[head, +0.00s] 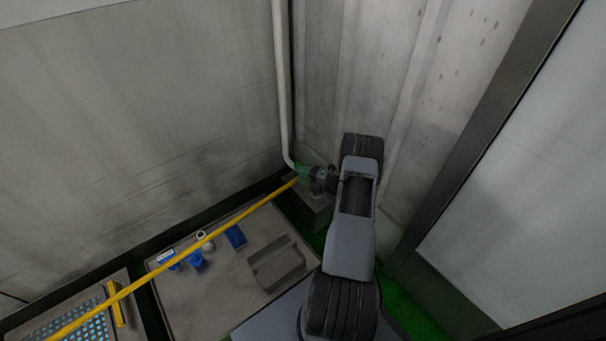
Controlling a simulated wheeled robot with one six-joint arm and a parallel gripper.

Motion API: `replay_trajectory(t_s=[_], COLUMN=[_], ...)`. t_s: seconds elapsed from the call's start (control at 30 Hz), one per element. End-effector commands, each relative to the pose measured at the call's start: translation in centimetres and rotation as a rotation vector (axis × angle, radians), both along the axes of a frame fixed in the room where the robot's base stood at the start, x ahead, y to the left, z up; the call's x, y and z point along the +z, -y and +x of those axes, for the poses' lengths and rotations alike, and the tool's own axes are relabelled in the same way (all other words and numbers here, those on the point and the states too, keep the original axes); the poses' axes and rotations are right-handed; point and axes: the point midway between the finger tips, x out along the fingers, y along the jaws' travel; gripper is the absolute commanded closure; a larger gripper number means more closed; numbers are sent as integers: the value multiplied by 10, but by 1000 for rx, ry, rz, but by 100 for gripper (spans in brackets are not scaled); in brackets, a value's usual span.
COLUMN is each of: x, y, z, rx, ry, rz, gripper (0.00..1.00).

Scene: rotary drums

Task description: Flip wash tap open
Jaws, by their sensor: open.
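My arm reaches up from the bottom of the head view and bends left at the top. My gripper (322,180) is the small dark end left of the arm's upper link, open; its fingers are too small and dark to make out singly. It is beside a green fitting (303,173) at the foot of a pale vertical pipe (282,80). I cannot tell whether they touch. No wash tap or handle can be made out for certain; a handle at the fitting may be hidden by my gripper.
A long yellow bar (200,242) runs from the lower left towards the green fitting. A brown tray-like surface (215,315) holds blue parts (195,258) and a grey block (276,264). A blue perforated panel (85,332) is at lower left. Grey walls close in behind; a dark post (490,125) stands right.

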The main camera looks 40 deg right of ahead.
Motion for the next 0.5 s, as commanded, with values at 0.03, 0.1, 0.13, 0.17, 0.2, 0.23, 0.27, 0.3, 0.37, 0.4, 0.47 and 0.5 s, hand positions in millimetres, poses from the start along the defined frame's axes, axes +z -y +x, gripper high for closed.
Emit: replay_trajectory(t_s=[0.03,0.1,0.13,0.17,0.2,0.23,0.27,0.3,0.37,0.4,0.47,0.5], x=[1,2,2,1,1,1,1,1,1,1,1,1], y=[-1,-2,-2,-2,-3,-3,-3,-3,-3,-3,-4,-7], z=[-2,-4,-4,-5,-5,-5,-5,-5,-5,-5,-4,-3], rx=[-1,0,0,0,0,0,1,1,1,1,3,9], ry=[0,-1,-1,-1,-1,-1,-1,-1,-1,-1,-1,-1], rz=[0,1,1,0,0,0,0,0,0,0,0,0], gripper=[51,51,51,51,51,51,51,51,51,51,56,60])
